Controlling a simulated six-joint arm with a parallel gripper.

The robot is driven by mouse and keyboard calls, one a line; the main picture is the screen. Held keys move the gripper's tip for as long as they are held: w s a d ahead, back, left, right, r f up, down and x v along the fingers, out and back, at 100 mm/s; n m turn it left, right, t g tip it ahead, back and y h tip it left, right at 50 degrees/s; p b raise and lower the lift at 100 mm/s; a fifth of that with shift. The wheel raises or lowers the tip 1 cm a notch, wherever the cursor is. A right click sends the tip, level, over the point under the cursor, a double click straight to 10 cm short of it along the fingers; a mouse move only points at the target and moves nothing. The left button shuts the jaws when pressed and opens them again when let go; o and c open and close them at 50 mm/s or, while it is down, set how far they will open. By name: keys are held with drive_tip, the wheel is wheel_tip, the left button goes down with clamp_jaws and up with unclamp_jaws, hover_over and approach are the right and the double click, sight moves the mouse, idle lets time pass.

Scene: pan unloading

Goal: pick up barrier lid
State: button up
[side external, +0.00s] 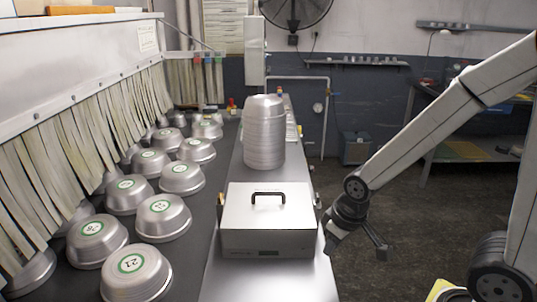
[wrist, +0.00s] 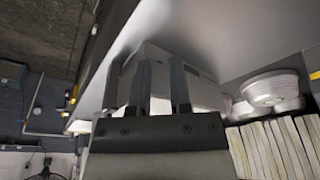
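A pale metal box (side external: 268,228) stands on the steel counter, with a flat light lid (side external: 240,208) and a dark arched handle (side external: 268,196) on top. I take this lid to be the barrier lid. My gripper (side external: 358,245) hangs to the right of the box, beyond the counter's right edge and apart from the handle. In the wrist view my gripper (wrist: 160,85) has its two dark fingers spread with nothing between them. The box (wrist: 196,88) shows behind the fingers there, in a tilted view; its handle is not clear.
A tall stack of metal pans (side external: 264,133) stands on the counter behind the box. Several upturned pans with green ring labels (side external: 130,263) lie on the dark conveyor (side external: 190,238) at left, below hanging strips (side external: 75,140). Open floor (side external: 410,210) lies right of the counter.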

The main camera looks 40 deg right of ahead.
sight(270, 194)
drive_tip(key=w+r+m, duration=0.1)
drive_tip(key=w+m, duration=0.3)
drive_tip(key=w+d+r+m+g, duration=0.1)
drive_tip(key=w+r+m, duration=0.1)
drive_tip(key=w+m, duration=0.2)
drive_tip(key=w+r+m+g, duration=0.1)
drive_tip(key=w+m, duration=0.3)
drive_tip(key=m, duration=0.1)
drive_tip(key=shift+w+d+r+y, duration=0.2)
drive_tip(key=shift+w+d+y, duration=0.05)
drive_tip(key=shift+y, duration=0.05)
drive_tip(key=w+r+m, duration=0.1)
drive_tip(key=w+m, duration=0.1)
drive_tip(key=m, duration=0.1)
drive_tip(key=w+d+r+m+g, duration=0.1)
drive_tip(key=w+m, duration=0.2)
drive_tip(key=m, duration=0.1)
drive_tip(key=w+r+m, duration=0.1)
drive_tip(key=w+m, duration=0.2)
drive_tip(key=m, duration=0.1)
drive_tip(key=shift+w+d+r+g+y, duration=0.1)
drive_tip(key=shift+d+r+g+y, duration=0.25)
drive_tip(key=shift+r+g+y, duration=0.05)
drive_tip(key=shift+w+d+r+m, duration=0.1)
drive_tip(key=shift+w+r+m, duration=0.2)
drive_tip(key=shift+m, duration=0.45)
drive_tip(key=shift+w+d+r+m, duration=0.15)
drive_tip(key=shift+w+m, duration=0.25)
drive_tip(key=shift+m, duration=0.35)
